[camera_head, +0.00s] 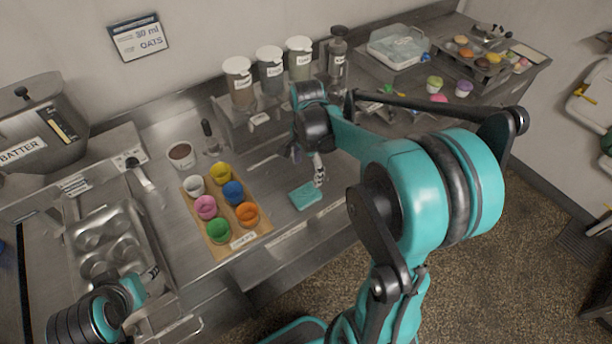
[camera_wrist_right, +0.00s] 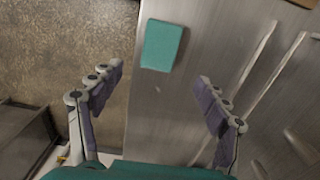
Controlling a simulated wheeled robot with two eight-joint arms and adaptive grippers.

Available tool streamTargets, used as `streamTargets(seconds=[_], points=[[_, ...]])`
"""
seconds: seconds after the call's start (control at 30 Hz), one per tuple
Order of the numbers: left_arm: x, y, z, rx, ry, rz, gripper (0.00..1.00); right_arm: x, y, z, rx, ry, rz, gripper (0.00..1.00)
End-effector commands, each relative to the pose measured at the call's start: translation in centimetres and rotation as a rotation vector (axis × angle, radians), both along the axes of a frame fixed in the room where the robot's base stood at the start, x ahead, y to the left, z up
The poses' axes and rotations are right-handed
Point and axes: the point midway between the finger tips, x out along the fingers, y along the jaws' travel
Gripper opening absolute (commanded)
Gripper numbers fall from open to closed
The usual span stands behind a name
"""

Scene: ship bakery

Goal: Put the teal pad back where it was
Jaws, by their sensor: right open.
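The teal pad (camera_head: 305,196) lies flat on the steel counter near its front edge, to the right of the wooden cup tray. In the right wrist view the pad (camera_wrist_right: 162,45) lies ahead of the fingertips, nearer the counter's edge than the grooves. My right gripper (camera_head: 307,167) is just behind and above the pad. In its wrist view the right gripper (camera_wrist_right: 160,75) is open, its fingers wide apart with nothing between them. My left arm shows at the lower left by the muffin tin; whether its jaws are open is unclear.
The wooden tray (camera_head: 222,250) holds several coloured cups. A muffin tin (camera_head: 76,232) stands at left. Labelled jars (camera_head: 239,82) line the back, and a brown-filled bowl (camera_head: 181,155) sits behind the tray. The counter between tray and pad is mostly clear.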

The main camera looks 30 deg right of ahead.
Motion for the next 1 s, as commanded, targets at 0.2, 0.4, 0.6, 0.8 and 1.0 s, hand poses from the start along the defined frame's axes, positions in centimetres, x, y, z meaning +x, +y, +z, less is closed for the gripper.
streamTargets(seconds=[0.2,0.4,0.6,0.8,1.0], points=[[0.0,0.0,0.1,0.0,0.0,0.0,0.5,-1.7,2.2,2.5,-0.028,-0.085,0.218,0.75],[0.0,0.0,0.1,0.0,0.0,0.0,0.5,-5.7,6.4,5.3,-0.143,-0.271,0.715,0.75],[0.0,0.0,0.1,0.0,0.0,0.0,0.5,-9.3,9.6,5.9,-0.315,-0.421,1.164,0.75],[0.0,0.0,0.1,0.0,0.0,0.0,0.5,-10.9,11.0,5.7,-0.438,-0.49,1.399,0.75],[0.0,0.0,0.1,0.0,0.0,0.0,0.5,-11.1,11.2,5.7,-0.465,-0.5,1.443,0.75]])
